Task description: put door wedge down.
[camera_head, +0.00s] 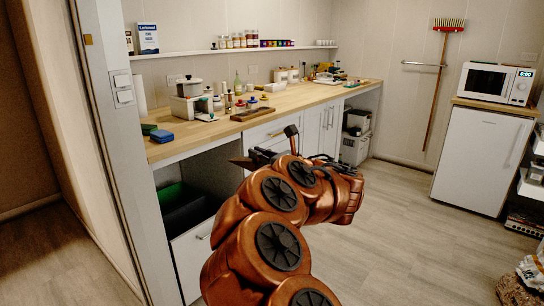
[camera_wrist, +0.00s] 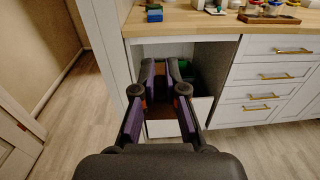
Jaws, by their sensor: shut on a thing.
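My gripper (camera_head: 262,157) is held out in front of the counter, partly hidden behind my own arm in the head view. In the wrist view my gripper (camera_wrist: 163,82) has its purple-padded fingers closed around a small brown piece, which I take as the door wedge (camera_wrist: 161,92). In the head view a dark pointed end of the door wedge (camera_head: 242,163) sticks out to the left of the gripper. It is held in the air, in front of the open space under the counter.
The wooden counter (camera_head: 168,147) carries blue and green sponges (camera_head: 161,136), jars and pots. Below it, a dark bin (camera_head: 182,208) stands in the open bay beside white drawers (camera_wrist: 265,97). A white door frame stands at left.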

